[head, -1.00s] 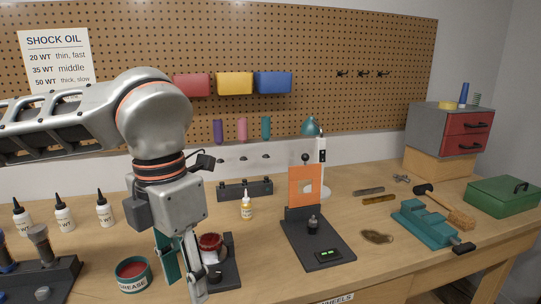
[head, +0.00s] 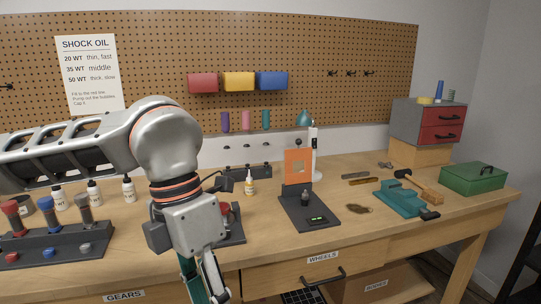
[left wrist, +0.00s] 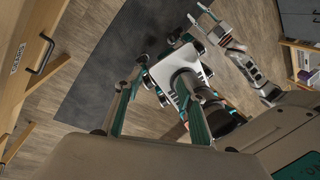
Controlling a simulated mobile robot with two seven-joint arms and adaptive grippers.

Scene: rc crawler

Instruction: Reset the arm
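My left arm comes in from the left in the head view, bent down at the wrist. My left gripper (head: 203,284) points down in front of the bench edge, its tips cut off by the frame. In the left wrist view the left gripper (left wrist: 160,78) has its two fingers spread, with nothing held between them. My right gripper (left wrist: 202,16) shows small at the top of the left wrist view, over the floor. Its fingers look apart and empty. The right arm is not in the head view.
The workbench (head: 420,225) carries a black stand with an orange plate (head: 298,168), a teal vise (head: 400,199), a green box (head: 473,179) and a shock rack (head: 75,238). Drawers (head: 320,272) face me below. Open floor (left wrist: 40,145) shows in the left wrist view.

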